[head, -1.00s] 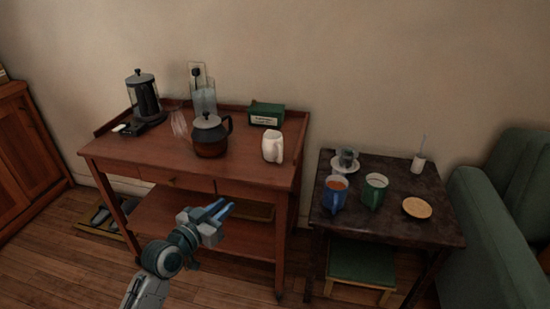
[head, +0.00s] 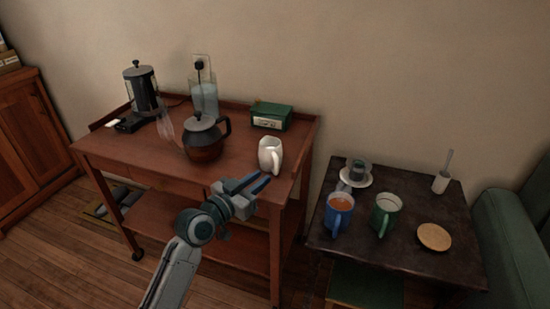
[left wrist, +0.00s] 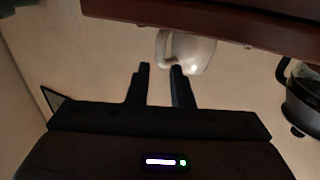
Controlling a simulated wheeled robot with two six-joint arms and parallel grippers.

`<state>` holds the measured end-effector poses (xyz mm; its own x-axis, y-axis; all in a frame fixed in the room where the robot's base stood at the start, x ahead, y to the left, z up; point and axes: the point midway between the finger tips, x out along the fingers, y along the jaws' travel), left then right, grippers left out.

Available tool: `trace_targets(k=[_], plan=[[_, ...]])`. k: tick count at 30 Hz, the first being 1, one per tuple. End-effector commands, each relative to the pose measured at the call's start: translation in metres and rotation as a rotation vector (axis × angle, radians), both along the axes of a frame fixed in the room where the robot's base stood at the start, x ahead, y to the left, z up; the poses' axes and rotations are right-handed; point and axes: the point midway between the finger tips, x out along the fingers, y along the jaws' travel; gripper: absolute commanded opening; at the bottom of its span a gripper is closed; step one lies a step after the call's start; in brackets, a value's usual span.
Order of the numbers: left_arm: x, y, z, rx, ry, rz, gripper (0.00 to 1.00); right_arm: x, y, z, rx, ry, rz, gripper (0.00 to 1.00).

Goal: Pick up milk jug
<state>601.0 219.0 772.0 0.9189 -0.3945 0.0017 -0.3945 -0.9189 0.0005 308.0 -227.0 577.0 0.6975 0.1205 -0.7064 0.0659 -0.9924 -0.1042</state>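The white milk jug (head: 269,155) stands upright on the wooden cart top (head: 128,158), near its front right corner, with its handle toward the right and front. My left gripper (head: 261,183) is just in front of and below the jug, at the cart's front edge, with fingers pointing at it. In the left wrist view the two fingers (left wrist: 160,68) are apart and empty, and the jug (left wrist: 188,50) shows just beyond the fingertips, partly cut off by the cart edge. My right gripper is not in view.
A teapot (head: 203,140) stands left of the jug and a green box (head: 271,116) behind it. A dark side table (head: 400,250) to the right holds a blue mug (head: 338,213), a green mug (head: 385,213) and a round coaster (head: 434,237). A green armchair (head: 505,245) is at far right.

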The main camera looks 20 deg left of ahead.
Motion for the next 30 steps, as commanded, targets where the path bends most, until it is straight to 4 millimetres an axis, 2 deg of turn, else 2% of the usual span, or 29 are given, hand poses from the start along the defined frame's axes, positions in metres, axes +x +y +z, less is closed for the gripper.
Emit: trace_targets(k=[3,8,18,26,27,30], plan=[[0.016,-0.007,0.0,-0.003,-0.002,0.002,0.2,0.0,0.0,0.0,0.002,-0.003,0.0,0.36],[0.026,-0.011,0.0,-0.001,-0.001,0.001,0.2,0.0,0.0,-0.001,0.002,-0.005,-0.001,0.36],[0.068,-0.029,-0.002,-0.001,-0.001,0.0,0.2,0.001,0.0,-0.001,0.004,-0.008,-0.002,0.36],[0.071,-0.03,-0.003,0.001,0.0,0.0,0.2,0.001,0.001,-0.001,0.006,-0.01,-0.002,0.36],[0.071,-0.03,-0.002,0.001,0.0,0.0,0.18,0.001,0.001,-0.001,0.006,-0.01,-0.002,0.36],[0.071,-0.03,-0.003,0.001,0.0,0.0,0.0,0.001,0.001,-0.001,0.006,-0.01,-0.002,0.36]])
